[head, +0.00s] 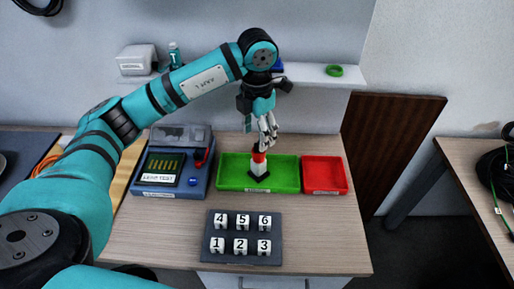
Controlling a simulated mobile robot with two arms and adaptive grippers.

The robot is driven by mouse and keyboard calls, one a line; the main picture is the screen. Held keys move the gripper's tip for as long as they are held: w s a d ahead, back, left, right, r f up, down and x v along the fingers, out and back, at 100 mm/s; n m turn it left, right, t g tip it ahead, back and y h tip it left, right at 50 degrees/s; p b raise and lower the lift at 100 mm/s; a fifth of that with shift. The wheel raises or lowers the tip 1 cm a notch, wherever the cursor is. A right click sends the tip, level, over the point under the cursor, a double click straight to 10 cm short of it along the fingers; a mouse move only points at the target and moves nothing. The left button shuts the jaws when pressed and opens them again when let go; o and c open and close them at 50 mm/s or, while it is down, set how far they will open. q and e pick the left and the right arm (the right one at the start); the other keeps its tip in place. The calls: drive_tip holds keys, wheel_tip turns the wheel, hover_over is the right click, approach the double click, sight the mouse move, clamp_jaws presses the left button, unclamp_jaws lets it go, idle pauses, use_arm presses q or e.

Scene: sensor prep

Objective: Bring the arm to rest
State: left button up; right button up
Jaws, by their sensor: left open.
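My left arm reaches in from the left across the table, and its left gripper (268,140) points down over the green tray (231,177). The gripper is open. Just below its fingertips an object with a red and white body and a black base (259,167) stands upright in the green tray. Whether the fingertips touch it is hard to tell. My right gripper is not in view.
A red tray (325,176) sits right of the green one. A grey tester box (170,168) stands at left, and a dark block with numbered white cubes (218,264) lies in front. A white shelf (310,75) hangs behind. Bare table shows at front right.

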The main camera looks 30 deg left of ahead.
use_arm(q)
drive_tip(key=shift+r, duration=0.5)
drive_tip(key=shift+r, duration=0.1)
